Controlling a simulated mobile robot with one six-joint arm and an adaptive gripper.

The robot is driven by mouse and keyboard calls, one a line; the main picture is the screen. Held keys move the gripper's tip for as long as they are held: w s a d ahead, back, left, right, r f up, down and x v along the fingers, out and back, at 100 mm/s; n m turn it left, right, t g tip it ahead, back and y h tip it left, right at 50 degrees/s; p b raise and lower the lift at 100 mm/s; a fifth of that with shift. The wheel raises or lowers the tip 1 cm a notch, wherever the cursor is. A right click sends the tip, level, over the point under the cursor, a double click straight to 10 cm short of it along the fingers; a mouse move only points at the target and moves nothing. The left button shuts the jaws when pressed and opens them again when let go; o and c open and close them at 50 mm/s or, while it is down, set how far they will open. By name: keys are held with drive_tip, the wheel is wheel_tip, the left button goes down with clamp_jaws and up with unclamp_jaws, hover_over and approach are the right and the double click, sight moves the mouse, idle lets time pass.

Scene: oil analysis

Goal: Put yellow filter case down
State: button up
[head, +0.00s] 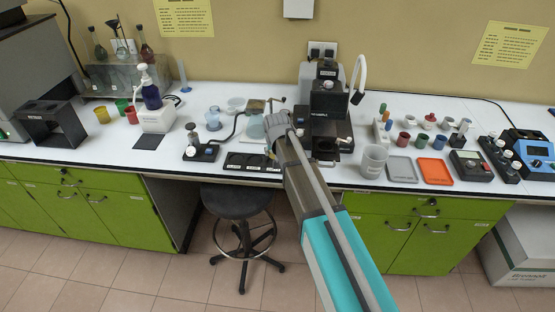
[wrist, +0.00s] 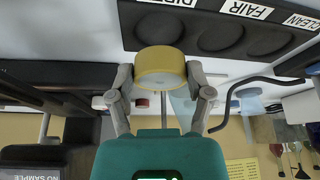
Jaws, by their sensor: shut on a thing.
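The yellow filter case (wrist: 160,66) is a short round case held between the two fingers of my gripper (wrist: 160,80) in the wrist view. My gripper is shut on its sides. A black tray (wrist: 128,32) with round recesses and labels, "FAIR" and "CLEAN" among them, lies just past the case; the case overlaps its edge in the picture. I cannot tell the height of the case above it. In the head view the tray (head: 232,169) is on the bench, left of my gripper (head: 271,146), and my arm hides part of that area.
A black machine (head: 326,102) stands behind and right of my gripper. A small black-based device (head: 201,153) stands left of the tray. A pale beaker (head: 374,161), a grey tray (head: 401,169) and an orange tray (head: 435,171) are to the right. A stool (head: 237,204) stands in front.

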drive_tip(key=shift+b+x, duration=0.7)
drive_tip(key=shift+x, duration=0.15)
drive_tip(key=shift+w+f+b, duration=0.1)
drive_tip(key=shift+f+b, duration=1.1)
drive_tip(key=shift+b, duration=0.1)
drive_tip(key=shift+f, duration=0.15)
drive_tip(key=o, duration=0.9)
drive_tip(key=shift+o, duration=0.2)
drive_tip(key=p+v, duration=1.1)
drive_tip(key=v, duration=0.1)
